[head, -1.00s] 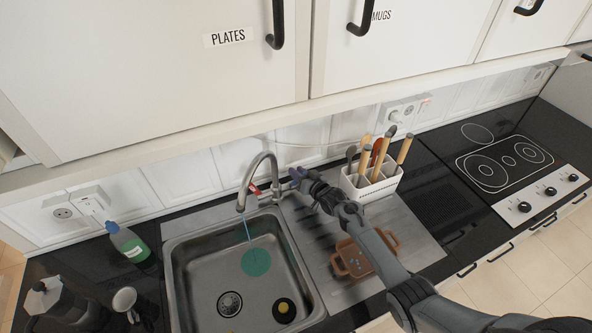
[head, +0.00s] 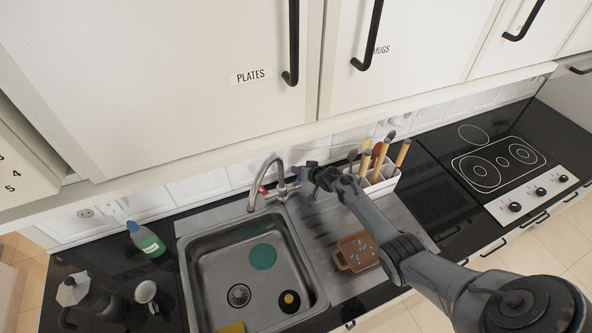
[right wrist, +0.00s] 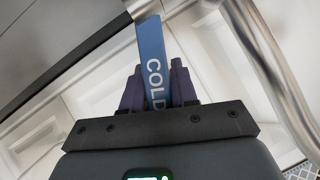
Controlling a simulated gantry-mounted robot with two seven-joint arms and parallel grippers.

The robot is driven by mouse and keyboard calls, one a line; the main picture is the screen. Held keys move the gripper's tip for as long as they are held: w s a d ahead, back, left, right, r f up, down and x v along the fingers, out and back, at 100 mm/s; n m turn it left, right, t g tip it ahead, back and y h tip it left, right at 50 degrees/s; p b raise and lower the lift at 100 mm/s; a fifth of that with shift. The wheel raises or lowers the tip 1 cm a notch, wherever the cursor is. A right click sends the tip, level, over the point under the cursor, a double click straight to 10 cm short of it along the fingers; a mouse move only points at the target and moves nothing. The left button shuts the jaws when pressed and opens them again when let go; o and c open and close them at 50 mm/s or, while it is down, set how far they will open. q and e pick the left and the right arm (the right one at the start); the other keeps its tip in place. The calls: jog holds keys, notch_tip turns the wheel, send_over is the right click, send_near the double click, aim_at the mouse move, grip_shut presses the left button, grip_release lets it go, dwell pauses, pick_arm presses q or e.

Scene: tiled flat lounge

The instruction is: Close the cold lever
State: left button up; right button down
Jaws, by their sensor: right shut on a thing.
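The blue cold lever (right wrist: 150,42), lettered COLD, sits between the two fingers of my right gripper (right wrist: 158,88) in the right wrist view. The fingers are shut on it. In the head view my right gripper (head: 302,174) is at the right side of the metal faucet (head: 268,174), and its fingers and the arm hide most of the lever. The red lever (head: 263,190) is on the faucet's left side. No water stream shows under the spout. My left gripper is not in view.
The steel sink (head: 210,262) lies below the faucet, with a drain, a green disc and a dark round item inside. A utensil holder (head: 384,184) and a brown tray (head: 358,250) stand right of it. A soap bottle (head: 146,240) is left. Cabinets (head: 160,70) overhang.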

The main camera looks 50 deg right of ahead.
jog(key=c, duration=1)
grip_release()
jog(key=shift+o, duration=0.2)
jog(key=shift+s, duration=0.1)
jog(key=p+v, duration=0.2)
jog(key=v, duration=0.8)
jog(key=shift+s, duration=0.3)
jog(key=shift+r, duration=0.1)
